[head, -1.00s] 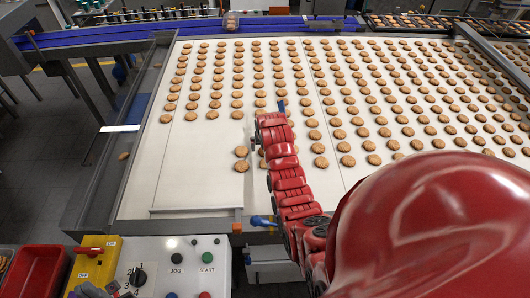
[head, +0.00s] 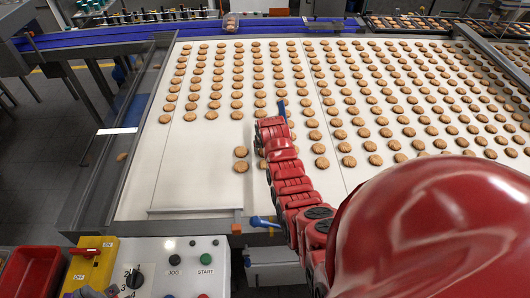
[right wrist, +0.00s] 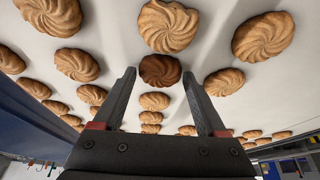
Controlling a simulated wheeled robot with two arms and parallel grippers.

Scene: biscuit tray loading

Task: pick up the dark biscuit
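The dark biscuit (right wrist: 160,70) is darker brown than the rest and lies on the pale belt. In the right wrist view it shows between the two fingertips of my right gripper (right wrist: 159,74), which is open with a gap on each side of it. I cannot tell how far above the belt the fingertips are. In the head view my red right arm reaches over the belt and hides the dark biscuit and most of that gripper.
Lighter biscuits (right wrist: 167,26) lie close around the dark one, one directly beyond it. The pale belt (head: 190,170) is bare at the front left. A control panel (head: 190,250), a red bin (head: 35,275) and a yellow switch box (head: 93,262) stand in front.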

